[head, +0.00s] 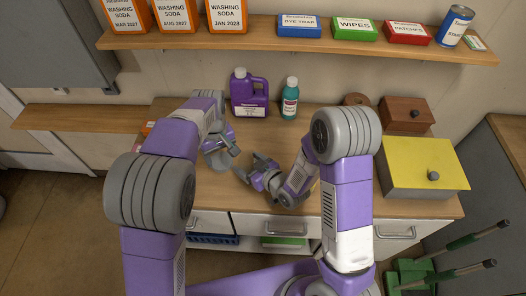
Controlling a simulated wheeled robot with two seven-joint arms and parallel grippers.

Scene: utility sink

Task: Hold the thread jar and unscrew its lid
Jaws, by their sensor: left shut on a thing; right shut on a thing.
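My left gripper (231,147) and my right gripper (250,167) are close together over the front left part of the wooden counter. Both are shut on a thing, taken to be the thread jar. The jar and its lid are too small and too covered by the grippers to make out. I cannot tell which part each gripper holds, or whether the lid has turned.
On the counter stand a purple jug (249,97), a teal bottle (290,100), a brown wooden box (406,113) and a yellow-topped box (425,165). A shelf (300,48) above holds boxes and a can (455,26). The counter's middle is partly hidden by my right arm.

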